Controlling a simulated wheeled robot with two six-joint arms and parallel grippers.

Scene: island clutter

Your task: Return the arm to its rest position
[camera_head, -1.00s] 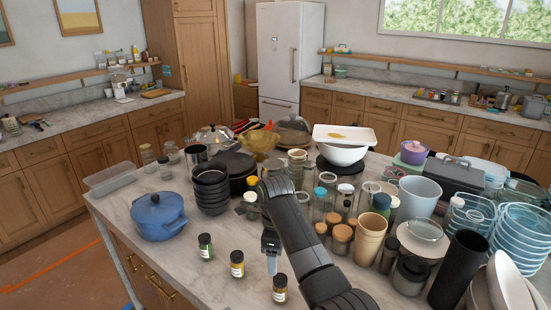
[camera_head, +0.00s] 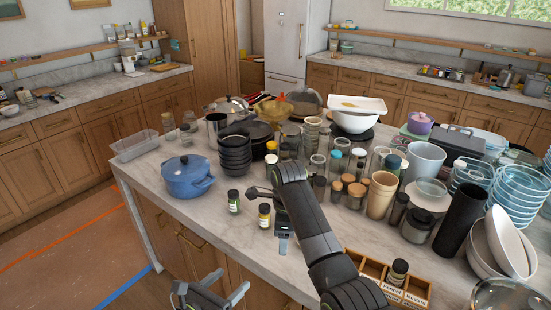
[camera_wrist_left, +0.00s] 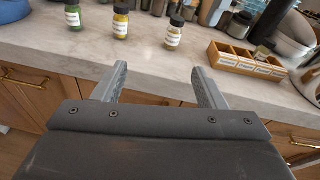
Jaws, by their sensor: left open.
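My left gripper (camera_head: 230,281) shows low in the head view, in front of the counter's front edge. In the left wrist view its two grey fingers (camera_wrist_left: 158,85) are spread apart with nothing between them. The fingers overlap the counter edge and the cabinet fronts below, and I cannot tell how close they are. My other arm reaches up through the middle of the head view, and its gripper (camera_head: 281,240) hangs in front of the countertop. Whether that gripper is open is unclear.
A green jar (camera_head: 233,201), a yellow jar (camera_head: 264,215) and a third jar (camera_wrist_left: 174,33) stand near the counter edge. A wooden compartment box (camera_head: 416,291) holds a jar (camera_head: 398,272). A blue pot (camera_head: 187,178) stands left. Crowded dishes fill the counter's back.

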